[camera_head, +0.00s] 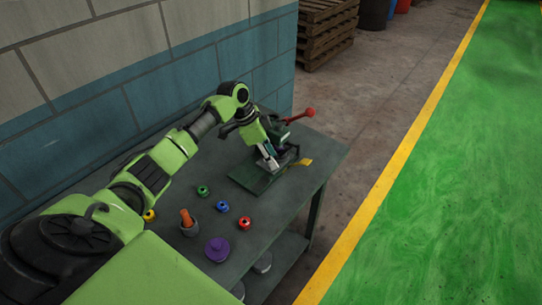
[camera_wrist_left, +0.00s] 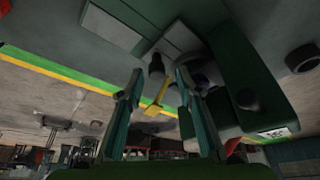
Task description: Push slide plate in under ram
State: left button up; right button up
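The green press (camera_head: 297,142) stands at the far end of the grey table, with a red-tipped lever (camera_head: 300,115) pointing right. Its dark green base plate (camera_head: 248,181) reaches toward the near side. A small yellow tab (camera_head: 303,162), apparently the slide plate's handle, sticks out on the right; it also shows between my fingers in the left wrist view (camera_wrist_left: 154,109). My left gripper (camera_head: 270,164) points down beside the press over the base. Its fingers (camera_wrist_left: 158,78) are apart, with no object clearly between them. The ram and most of the slide plate are hidden or unclear. My right gripper is out of view.
Green (camera_head: 203,190), blue (camera_head: 222,206), red (camera_head: 244,222) and yellow (camera_head: 149,215) small round pieces lie on the table (camera_head: 280,215). A mortar with an orange pestle (camera_head: 186,217) and a purple round object (camera_head: 217,249) stand near. A tiled wall (camera_head: 90,120) borders the left.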

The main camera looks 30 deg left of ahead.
pick_arm(q)
jog(key=v, duration=1.2)
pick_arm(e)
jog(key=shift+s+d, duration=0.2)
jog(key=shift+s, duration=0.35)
pick_arm(q)
jog(key=shift+w+d+f, duration=0.1)
